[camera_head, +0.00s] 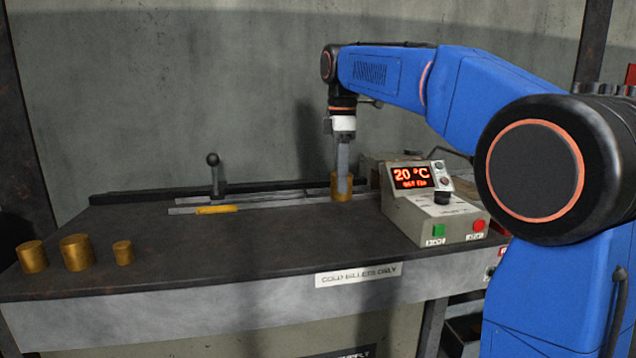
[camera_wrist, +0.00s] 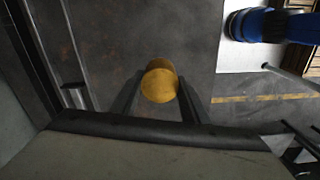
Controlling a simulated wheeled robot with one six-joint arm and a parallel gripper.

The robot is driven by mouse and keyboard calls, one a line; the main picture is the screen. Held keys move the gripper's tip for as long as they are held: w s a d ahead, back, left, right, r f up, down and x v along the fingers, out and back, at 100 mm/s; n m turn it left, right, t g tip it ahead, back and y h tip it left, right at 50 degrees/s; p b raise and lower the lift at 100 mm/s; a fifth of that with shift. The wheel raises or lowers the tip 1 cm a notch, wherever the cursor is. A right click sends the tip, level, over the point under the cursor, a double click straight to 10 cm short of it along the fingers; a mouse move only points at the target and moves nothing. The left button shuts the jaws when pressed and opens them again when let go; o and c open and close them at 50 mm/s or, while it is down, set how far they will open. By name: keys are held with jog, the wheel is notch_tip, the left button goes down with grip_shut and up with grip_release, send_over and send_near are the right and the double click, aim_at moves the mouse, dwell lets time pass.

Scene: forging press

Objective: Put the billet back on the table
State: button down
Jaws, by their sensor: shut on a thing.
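The gold cylindrical billet (camera_head: 343,193) is upright between the fingers of my gripper (camera_head: 343,170), at the back of the dark table, left of the control box. My gripper points down and is shut on it. In the wrist view the billet's round end (camera_wrist: 159,86) shows between the two dark fingers (camera_wrist: 157,100). I cannot tell whether the billet's base touches the surface below it. The dark table (camera_head: 200,262) carries a label reading "COLD BILLETS ONLY" on its front edge.
Three gold billets of different sizes, one of them large (camera_head: 77,252), stand at the table's left. A control box (camera_head: 435,215) reading 20 °C stands at the right. A rail with an upright lever (camera_head: 214,175) and a yellow-handled tool (camera_head: 216,209) lie behind. The table's middle is clear.

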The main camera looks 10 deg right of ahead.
jog(key=shift+f, duration=4.2)
jog(key=shift+f, duration=0.1)
jog(key=c, duration=1)
grip_release()
notch_tip(320, 180, up, 12)
jog(key=shift+r, duration=0.1)
jog(key=shift+s, duration=0.1)
